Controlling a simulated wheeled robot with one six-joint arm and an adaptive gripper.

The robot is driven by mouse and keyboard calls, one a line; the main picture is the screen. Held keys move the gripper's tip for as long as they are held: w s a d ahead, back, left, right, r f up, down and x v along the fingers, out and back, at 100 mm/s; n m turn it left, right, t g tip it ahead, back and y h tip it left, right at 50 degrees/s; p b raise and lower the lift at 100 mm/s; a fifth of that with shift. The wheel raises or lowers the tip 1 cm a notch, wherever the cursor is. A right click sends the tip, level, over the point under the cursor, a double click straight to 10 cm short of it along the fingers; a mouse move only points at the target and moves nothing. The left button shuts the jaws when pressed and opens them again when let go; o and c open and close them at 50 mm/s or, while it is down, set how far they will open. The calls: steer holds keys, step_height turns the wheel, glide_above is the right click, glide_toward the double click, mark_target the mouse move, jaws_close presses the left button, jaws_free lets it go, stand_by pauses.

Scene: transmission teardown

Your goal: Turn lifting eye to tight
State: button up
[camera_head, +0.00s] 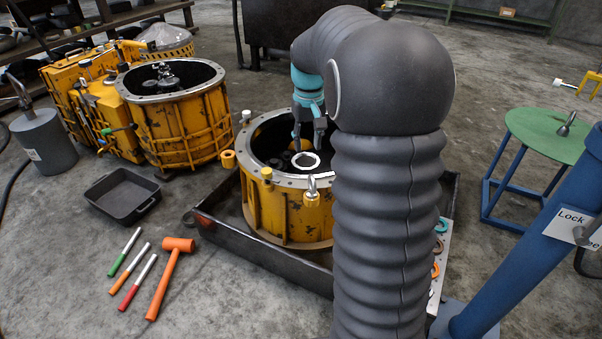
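A silver lifting eye (311,190) stands upright on the near rim of the yellow round housing (282,215). Another small silver fitting (246,117) stands at the rim's left side; I cannot tell if it is also an eye. My gripper (309,138), dark with a teal band above it, points down over the housing's opening, behind the near lifting eye in the picture. Its fingers look apart, with nothing visible between them. My grey-sleeved arm hides the right part of the housing and any eye there. How tight the eye is cannot be seen.
The housing sits in a dark tray (262,256). An orange mallet (170,277) and several markers lie on the floor at left, near a black bin (122,196). A green-topped stand (548,133) and a blue post (520,270) are at right. Another yellow housing (180,125) stands behind left.

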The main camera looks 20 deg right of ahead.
mark_target(310, 181)
steer(key=f, duration=0.5)
steer(key=w+d+f+b, duration=0.1)
steer(key=f, duration=0.4)
steer(key=w+d+f, duration=0.1)
steer(key=f, duration=0.5)
jaws_close()
